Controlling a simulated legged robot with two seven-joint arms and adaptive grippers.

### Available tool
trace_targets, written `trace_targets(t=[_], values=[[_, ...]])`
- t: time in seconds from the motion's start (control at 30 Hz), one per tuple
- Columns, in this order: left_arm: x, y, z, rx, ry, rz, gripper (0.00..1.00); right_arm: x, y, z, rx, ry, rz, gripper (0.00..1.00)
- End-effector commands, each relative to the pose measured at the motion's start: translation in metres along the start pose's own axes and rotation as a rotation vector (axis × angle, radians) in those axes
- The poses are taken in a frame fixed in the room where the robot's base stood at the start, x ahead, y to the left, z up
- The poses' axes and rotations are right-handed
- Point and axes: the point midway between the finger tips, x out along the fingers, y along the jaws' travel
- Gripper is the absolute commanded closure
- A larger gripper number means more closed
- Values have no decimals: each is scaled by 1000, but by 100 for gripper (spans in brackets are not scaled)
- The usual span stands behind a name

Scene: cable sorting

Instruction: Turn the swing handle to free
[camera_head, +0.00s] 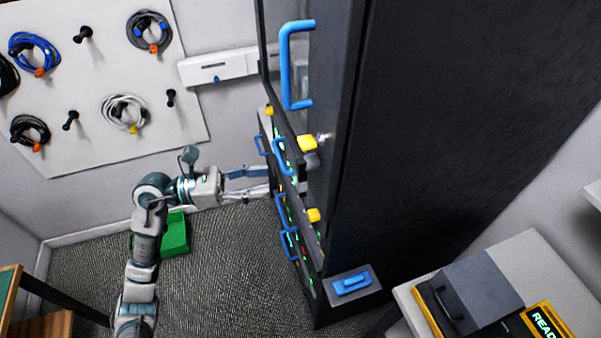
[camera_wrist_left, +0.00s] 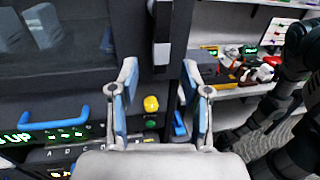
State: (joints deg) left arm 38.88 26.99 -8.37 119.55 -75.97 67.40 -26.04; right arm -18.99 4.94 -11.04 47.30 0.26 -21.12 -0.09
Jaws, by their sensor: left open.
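The dark cabinet (camera_head: 440,110) stands at the centre right in the head view. A large blue bar handle (camera_head: 286,70) is on its glazed door. In the left wrist view, a dark upright handle-like part (camera_wrist_left: 162,38) is on the cabinet's front, beyond the fingers; I take it for the swing handle, but its turn position is unclear. My left gripper (camera_head: 267,181) is open and empty, pointing at the cabinet front. Its fingers also show in the left wrist view (camera_wrist_left: 158,78), spread apart with a yellow knob (camera_wrist_left: 151,104) between them in the picture. My right gripper is not in view.
Blue-handled units (camera_head: 280,158) and yellow knobs (camera_head: 307,143) line the cabinet front. A green box (camera_head: 175,236) is on the floor behind my left arm. A cable board (camera_head: 75,110) hangs on the wall. A table with a grey case (camera_head: 480,290) is at lower right.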

Motion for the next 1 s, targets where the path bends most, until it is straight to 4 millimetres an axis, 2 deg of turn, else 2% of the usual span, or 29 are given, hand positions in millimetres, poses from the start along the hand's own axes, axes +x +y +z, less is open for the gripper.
trace_targets(t=[0.03,0.2,0.4,0.53,0.8,0.83,0.87,1.0], values=[[13,-1,4,1,-4,-5,52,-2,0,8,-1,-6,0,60],[49,-1,3,-2,-4,-4,52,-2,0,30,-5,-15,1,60],[78,0,2,-1,-5,-1,52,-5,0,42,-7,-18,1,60],[86,0,1,-2,-3,-1,52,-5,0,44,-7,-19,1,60],[88,0,0,-2,-3,0,52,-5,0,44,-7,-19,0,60],[88,0,0,-2,-3,0,55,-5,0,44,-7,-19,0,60],[88,0,0,-2,-3,0,62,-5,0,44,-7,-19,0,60],[87,0,0,-2,-3,0,98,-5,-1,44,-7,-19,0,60]])
